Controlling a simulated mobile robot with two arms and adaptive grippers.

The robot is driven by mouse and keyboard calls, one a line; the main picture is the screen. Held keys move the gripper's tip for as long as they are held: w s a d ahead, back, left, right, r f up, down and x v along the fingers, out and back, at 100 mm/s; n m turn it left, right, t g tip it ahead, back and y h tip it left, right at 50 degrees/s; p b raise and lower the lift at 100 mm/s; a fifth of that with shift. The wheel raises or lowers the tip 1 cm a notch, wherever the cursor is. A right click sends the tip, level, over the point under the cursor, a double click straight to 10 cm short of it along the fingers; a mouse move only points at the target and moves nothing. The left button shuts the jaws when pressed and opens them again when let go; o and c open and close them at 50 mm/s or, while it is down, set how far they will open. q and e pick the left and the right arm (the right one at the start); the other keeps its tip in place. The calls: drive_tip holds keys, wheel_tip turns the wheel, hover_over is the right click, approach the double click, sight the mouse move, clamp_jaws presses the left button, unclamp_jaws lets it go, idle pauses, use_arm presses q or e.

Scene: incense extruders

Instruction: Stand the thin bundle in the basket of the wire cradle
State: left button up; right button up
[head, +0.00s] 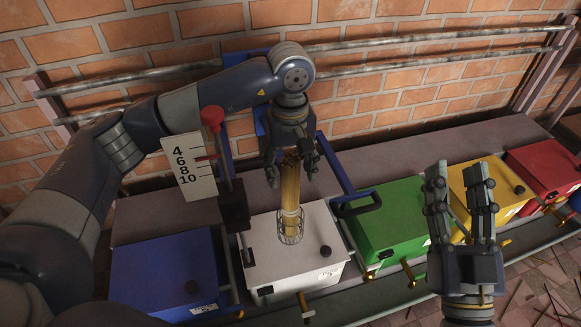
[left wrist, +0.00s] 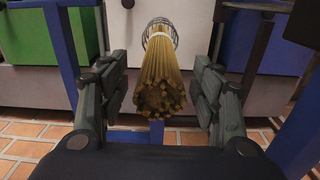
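The thin bundle (head: 290,188) of tan sticks is upright in the head view. My left gripper (head: 291,174) is around the bundle's upper part. Its fingers (left wrist: 160,70) are apart, with a gap on each side of the bundle. My right gripper (head: 460,190) is open, empty and points up, well to the right.
Blue (head: 160,272), green (head: 385,215), yellow (head: 490,185) and red (head: 545,170) boxes stand in the row. A numbered card (head: 188,172) and red-knobbed lever (head: 213,120) are left of my left gripper.

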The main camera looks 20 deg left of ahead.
use_arm(q)
wheel_tip(320, 180, up, 12)
idle(0.6)
drive_tip(key=shift+f, duration=0.1)
idle(0.4)
